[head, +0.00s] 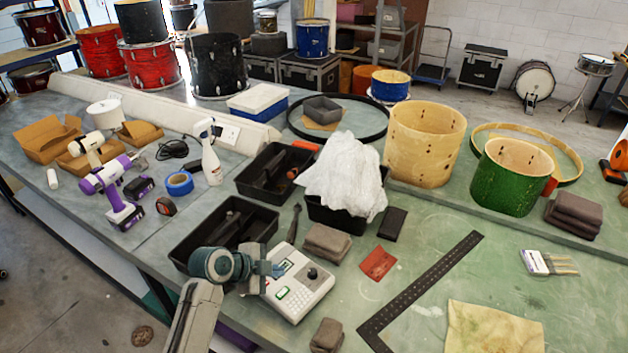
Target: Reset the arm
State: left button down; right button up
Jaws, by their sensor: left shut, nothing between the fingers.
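My left arm comes in from the bottom of the head view, left of the middle. My left gripper (274,269) is shut and empty. It is over the left edge of a white and grey device with a keypad and a dark knob (303,287). I cannot tell whether it touches the device. The gripper hides part of the device's left side. My right gripper is not in view.
Black trays (223,225) lie just behind my left gripper. A white cloth (343,177) fills a black bin. A black steel square (425,283), a red sandpaper piece (378,262) and a stained cloth (494,328) lie to the right. Drum shells (424,145) stand further back.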

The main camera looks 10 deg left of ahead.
pick_arm(q)
jog(key=s+a+f+n+g+y, duration=0.15)
jog(key=s+a+n+y, duration=0.3)
jog(key=s+n, duration=0.75)
jog(key=s+a+f+n+g+y, duration=0.1)
jog(key=s+a+n+g+y, duration=0.3)
jog(key=s, duration=1.4)
jog(key=a+f+n+t+h+b, duration=0.1)
jog(key=a+f+b, duration=0.15)
jog(key=f, duration=1.45)
jog(key=a+f+b, duration=0.1)
jog(key=f+b, duration=0.3)
jog(key=f, duration=1.4)
jog(key=s+a+f+b, duration=0.1)
jog(key=s+f+b, duration=0.1)
jog(key=s+f, duration=0.7)
jog(key=s+f+b, duration=0.3)
jog(key=s+f, duration=0.6)
jog(key=f, duration=0.8)
jog(key=shift+s+a+g, duration=0.2)
jog(key=shift+a+g, duration=0.15)
jog(key=shift+g, duration=0.1)
